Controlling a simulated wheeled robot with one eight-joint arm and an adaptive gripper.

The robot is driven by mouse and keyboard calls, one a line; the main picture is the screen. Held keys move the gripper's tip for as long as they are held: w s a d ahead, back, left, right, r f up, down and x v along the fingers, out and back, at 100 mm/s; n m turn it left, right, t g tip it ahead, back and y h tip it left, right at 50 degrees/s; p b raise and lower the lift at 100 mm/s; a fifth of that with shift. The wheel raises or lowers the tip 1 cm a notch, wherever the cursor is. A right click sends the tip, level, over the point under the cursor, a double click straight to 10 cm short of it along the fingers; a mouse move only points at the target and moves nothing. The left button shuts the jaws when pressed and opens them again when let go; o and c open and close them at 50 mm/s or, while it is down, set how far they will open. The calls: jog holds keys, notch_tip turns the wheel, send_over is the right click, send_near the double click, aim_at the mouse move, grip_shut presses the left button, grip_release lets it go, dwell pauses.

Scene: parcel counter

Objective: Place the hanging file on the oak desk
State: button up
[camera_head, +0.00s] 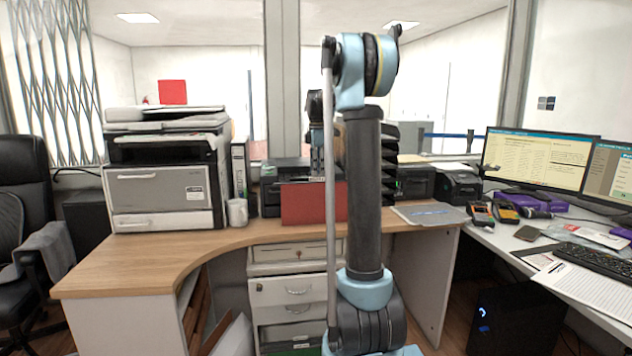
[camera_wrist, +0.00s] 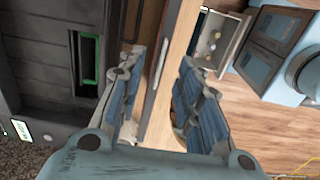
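The hanging file, a flat red panel (camera_head: 302,204), stands upright at the back of the oak desk (camera_head: 150,262), in front of a black printer. Its lower edge appears at the desk surface; my arm hides its right part. My gripper (camera_head: 317,176) points down at the file's top edge. In the wrist view my gripper (camera_wrist: 163,62) has its two blue-padded fingers apart. A thin dark rail (camera_wrist: 158,72), apparently the file's top edge, runs between them with gaps on both sides. Whether a finger touches it I cannot tell.
A large grey printer (camera_head: 165,190) and a white mug (camera_head: 237,212) stand left of the file. The black printer (camera_head: 284,172) is close behind it. Papers (camera_head: 430,214) lie to the right. The desk's left front is clear.

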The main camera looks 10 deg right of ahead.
notch_tip(320, 180, up, 7)
dwell(0.3)
jog(key=s+f+m+t, duration=0.1)
jog(key=s+f+m, duration=0.35)
jog(key=s, duration=0.85)
jog(key=s+f+m, duration=0.4)
jog(key=s+m, duration=0.1)
jog(key=s, duration=0.7)
jog(key=s+f+m+t, duration=0.1)
jog(key=s+f+m, duration=0.7)
jog(key=s+f, duration=1.2)
jog(key=shift+a+f, duration=0.25)
jog(key=shift+f, duration=0.15)
